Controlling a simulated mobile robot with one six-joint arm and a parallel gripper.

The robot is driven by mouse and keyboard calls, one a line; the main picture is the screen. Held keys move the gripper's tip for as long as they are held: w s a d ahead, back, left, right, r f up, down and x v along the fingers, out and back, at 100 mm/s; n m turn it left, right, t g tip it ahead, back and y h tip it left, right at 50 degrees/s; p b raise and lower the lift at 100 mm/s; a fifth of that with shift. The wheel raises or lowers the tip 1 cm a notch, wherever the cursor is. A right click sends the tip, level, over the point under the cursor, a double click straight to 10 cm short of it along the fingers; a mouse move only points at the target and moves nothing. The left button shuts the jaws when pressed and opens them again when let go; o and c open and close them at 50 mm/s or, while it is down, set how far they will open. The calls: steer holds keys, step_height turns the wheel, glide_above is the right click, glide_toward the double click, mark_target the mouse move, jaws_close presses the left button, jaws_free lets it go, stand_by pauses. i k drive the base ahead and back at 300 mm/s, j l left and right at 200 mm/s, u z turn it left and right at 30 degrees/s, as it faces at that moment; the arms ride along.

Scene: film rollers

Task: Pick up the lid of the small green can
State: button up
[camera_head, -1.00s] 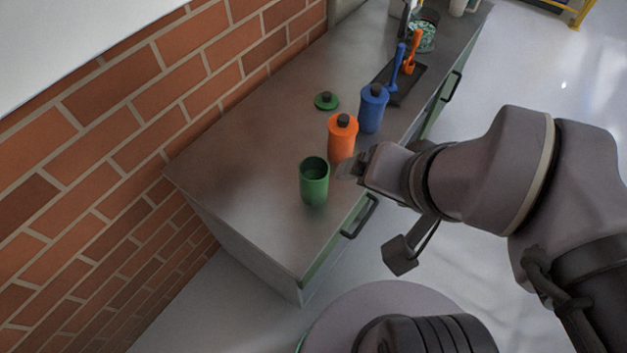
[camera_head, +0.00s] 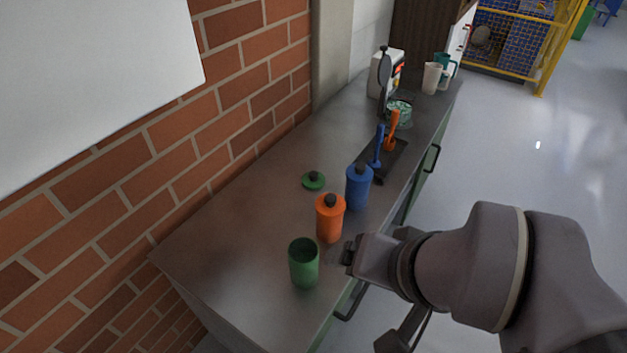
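The green lid (camera_head: 314,180), with a dark knob on top, lies on the counter behind the cans, towards the brick wall. The small green can (camera_head: 304,263) stands open and upright near the front of the counter. My gripper (camera_head: 345,256) is at the counter's front edge, right of the green can and just below the orange can. It is well apart from the lid. Its fingers are small and blurred here, so I cannot tell whether they are open or shut. I see nothing held in it.
An orange can (camera_head: 329,219) and a blue can (camera_head: 358,188), both lidded, stand between my gripper and the lid. A dark tray (camera_head: 396,158) with blue and orange tools is farther back. The counter (camera_head: 240,235) left of the lid is clear, up to the brick wall (camera_head: 160,150).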

mark_target(312, 179)
steer(key=i+l+u, duration=0.2)
steer(key=i+l, duration=0.15)
steer(key=i+l+u, duration=0.2)
steer(key=i+l, duration=0.15)
steer(key=l, duration=0.15)
steer(key=i+l+u, duration=0.2)
steer(key=l, duration=0.35)
steer(key=i, duration=0.1)
